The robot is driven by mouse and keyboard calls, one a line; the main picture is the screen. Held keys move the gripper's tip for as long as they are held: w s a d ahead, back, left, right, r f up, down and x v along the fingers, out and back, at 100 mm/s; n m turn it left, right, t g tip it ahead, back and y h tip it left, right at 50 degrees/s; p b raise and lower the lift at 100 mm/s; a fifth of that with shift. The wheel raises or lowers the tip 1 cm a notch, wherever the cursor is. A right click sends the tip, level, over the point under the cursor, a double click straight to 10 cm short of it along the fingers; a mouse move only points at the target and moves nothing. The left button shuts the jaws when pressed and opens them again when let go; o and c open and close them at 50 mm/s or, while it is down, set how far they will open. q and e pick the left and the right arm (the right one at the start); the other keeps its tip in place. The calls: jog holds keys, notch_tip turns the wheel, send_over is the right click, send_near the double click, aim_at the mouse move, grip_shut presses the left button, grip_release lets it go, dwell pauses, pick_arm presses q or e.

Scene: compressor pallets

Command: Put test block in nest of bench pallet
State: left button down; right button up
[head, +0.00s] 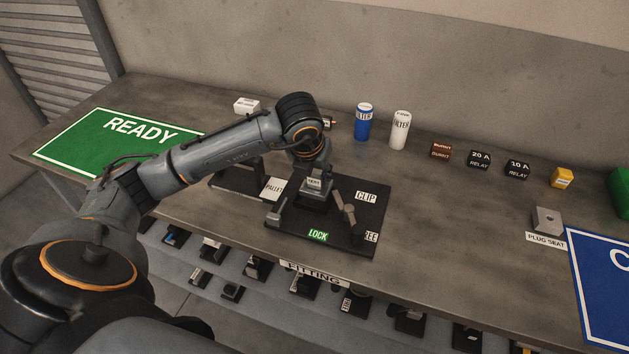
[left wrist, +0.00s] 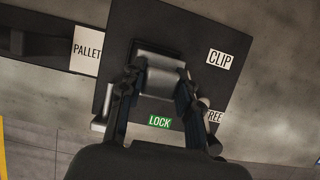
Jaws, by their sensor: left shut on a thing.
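The test block (head: 314,184) is a small grey metal block with a pale label, over the middle of the bench pallet. It also shows in the left wrist view (left wrist: 158,72), between the fingers. My left gripper (head: 313,172) is shut on it from above; its fingers also show in the left wrist view (left wrist: 152,84). The bench pallet (head: 372,217) is a dark plate with CLIP, LOCK and partly covered FREE labels. The nest is hidden under the block and gripper, so I cannot tell whether the block is seated. My right gripper is not in view.
A grey lever (head: 346,207) stands on the pallet's right side. A blue filter (head: 363,122), a white filter (head: 399,130) and small relay blocks (head: 479,159) line the back. A green READY mat (head: 110,145) lies left. A shelf of fittings is below the front edge.

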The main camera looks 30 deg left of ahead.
aim_at(314, 183)
pick_arm(q)
jog(key=f, duration=0.1)
jog(key=f+p, duration=0.1)
jog(key=f, duration=0.1)
jog(key=shift+w+a+f, duration=0.1)
jog(key=shift+a, duration=0.25)
jog(key=shift+f, duration=0.3)
jog(key=shift+f, duration=0.15)
jog(key=c, duration=0.9)
grip_release()
jog(key=shift+c, duration=0.2)
